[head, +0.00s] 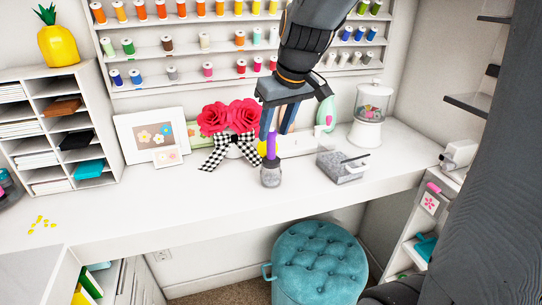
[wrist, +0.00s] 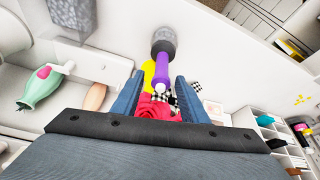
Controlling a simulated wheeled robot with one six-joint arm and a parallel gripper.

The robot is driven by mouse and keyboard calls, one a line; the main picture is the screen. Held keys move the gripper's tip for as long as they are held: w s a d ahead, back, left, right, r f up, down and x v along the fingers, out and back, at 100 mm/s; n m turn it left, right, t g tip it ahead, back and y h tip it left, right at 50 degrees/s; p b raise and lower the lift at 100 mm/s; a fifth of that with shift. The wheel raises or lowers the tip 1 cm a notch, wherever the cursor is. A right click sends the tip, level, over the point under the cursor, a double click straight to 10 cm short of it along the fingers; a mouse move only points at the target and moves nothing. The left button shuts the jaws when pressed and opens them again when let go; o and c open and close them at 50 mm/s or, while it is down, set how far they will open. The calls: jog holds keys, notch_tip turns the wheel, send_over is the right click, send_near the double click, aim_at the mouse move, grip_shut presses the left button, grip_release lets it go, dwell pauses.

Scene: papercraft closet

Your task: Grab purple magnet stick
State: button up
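The purple magnet stick (head: 271,147) stands upright in a small grey speckled holder (head: 271,174) near the front of the white desk. In the wrist view, the stick (wrist: 162,70) has a pale tip pointing toward my gripper, and the round grey holder (wrist: 164,40) is at its far end. My gripper (head: 274,133) is above the holder, pointing down, with its two blue-grey fingers apart. In the wrist view, the stick lies between the fingertips (wrist: 160,76), with gaps visible on both sides. I cannot tell whether either finger touches it.
A grey stone-like box (head: 341,167) stands to the right of the holder. A checkered bow (head: 226,152) with red paper roses (head: 230,116) is behind and left. A candy jar (head: 369,112) is at the back right. A teal tufted stool (head: 320,262) stands below. The desk's front left is mostly clear.

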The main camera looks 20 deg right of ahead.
aim_at(271, 148)
jog(key=shift+s+p+x, duration=0.15)
jog(key=shift+p+x, duration=0.25)
jog(key=shift+x, duration=0.95)
jog(key=shift+s+p+x, duration=0.15)
jog(key=shift+p+x, duration=0.25)
jog(key=shift+x, duration=0.95)
jog(key=shift+f, duration=0.1)
grip_shut()
